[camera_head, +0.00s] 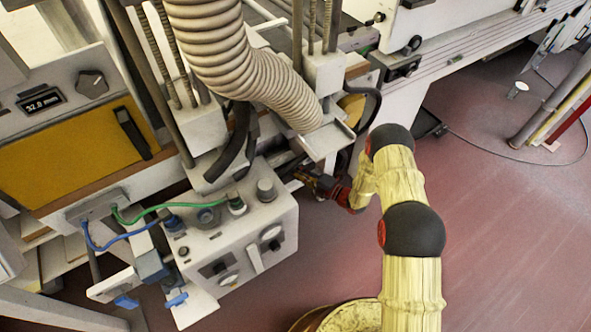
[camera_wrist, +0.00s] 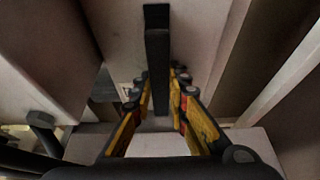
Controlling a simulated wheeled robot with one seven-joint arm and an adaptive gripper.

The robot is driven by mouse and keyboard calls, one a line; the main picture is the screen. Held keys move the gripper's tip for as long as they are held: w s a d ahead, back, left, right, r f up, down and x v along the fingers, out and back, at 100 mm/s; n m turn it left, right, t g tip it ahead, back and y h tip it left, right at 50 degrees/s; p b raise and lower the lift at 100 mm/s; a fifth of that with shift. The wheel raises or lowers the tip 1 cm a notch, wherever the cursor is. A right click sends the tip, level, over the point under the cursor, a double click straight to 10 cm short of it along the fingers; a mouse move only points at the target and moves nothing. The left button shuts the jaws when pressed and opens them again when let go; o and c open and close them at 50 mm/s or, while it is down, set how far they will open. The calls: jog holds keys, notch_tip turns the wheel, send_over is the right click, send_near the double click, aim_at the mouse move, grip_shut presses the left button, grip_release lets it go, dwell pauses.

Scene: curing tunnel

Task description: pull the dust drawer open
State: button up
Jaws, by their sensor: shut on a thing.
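In the wrist view a dark upright bar handle (camera_wrist: 157,50) stands out from a pale panel (camera_wrist: 190,30), which looks like the front of the dust drawer. My gripper (camera_wrist: 159,76) has its yellow fingers on either side of this handle and is shut on it. In the head view my gripper (camera_head: 312,181) reaches in low under the machine, below the ribbed hose. Its fingertips, the handle and the drawer front are mostly hidden there by the machine and the control box. I cannot tell how far the drawer stands out.
A grey control box (camera_head: 235,245) with knobs and cables stands left of my gripper. The ribbed hose (camera_head: 240,65) hangs above it. A yellow panel (camera_head: 75,150) with a black handle is at the left. Red floor (camera_head: 500,230) is clear to the right.

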grip_shut()
dwell(0.3)
jog(key=shift+s, duration=0.1)
jog(key=s+d+p, duration=0.3)
jog(key=s+d, duration=0.8)
jog(key=s, duration=0.5)
jog(key=s+d+p, duration=0.2)
jog(key=s+d, duration=0.8)
jog(key=s, duration=0.6)
jog(key=shift+d+p, duration=0.35)
jog(key=shift+p, duration=0.05)
jog(key=o, duration=0.7)
grip_release()
jog(key=shift+c, duration=0.2)
jog(key=v, duration=1.2)
